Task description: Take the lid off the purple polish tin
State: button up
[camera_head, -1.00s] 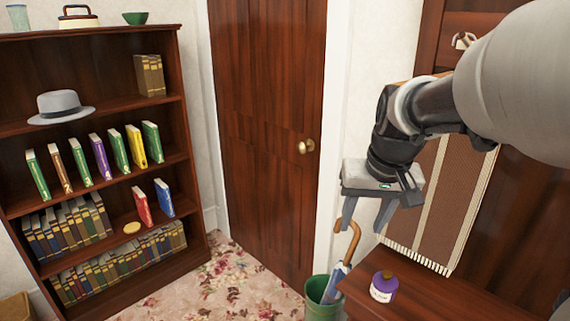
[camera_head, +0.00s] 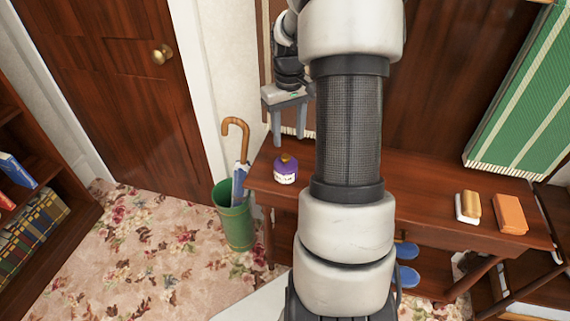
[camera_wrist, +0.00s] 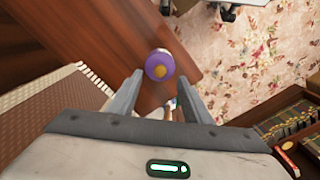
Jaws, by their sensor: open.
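The purple polish tin (camera_head: 285,170) stands upright at the left end of the wooden bench. It has a white label and a small yellowish knob on top. In the wrist view the tin (camera_wrist: 160,65) is seen from above, with its round purple lid and yellow knob, just beyond the fingertips. My gripper (camera_head: 289,143) is open and empty above the tin, fingers pointing down. In the wrist view my gripper (camera_wrist: 159,85) has one finger on each side of the tin's line, apart from it.
A green bin (camera_head: 236,222) with an umbrella (camera_head: 239,165) stands left of the bench. A brush (camera_head: 468,206) and an orange block (camera_head: 510,214) lie at the bench's right end. Blue slippers (camera_head: 406,262) sit below. A striped brown textile hangs behind my gripper.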

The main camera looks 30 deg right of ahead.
aim_at(286, 156)
notch_tip(286, 156, down, 3)
jog(key=shift+w+f+b, duration=0.2)
jog(key=shift+f+b, duration=0.05)
jog(key=shift+f, duration=0.6)
jog(key=shift+w+f+b, duration=0.2)
jog(key=shift+f+b, duration=0.05)
jog(key=shift+f, duration=0.65)
jog(key=shift+w+f+b, duration=0.2)
jog(key=shift+f+b, duration=0.05)
jog(key=shift+f, duration=0.6)
grip_shut()
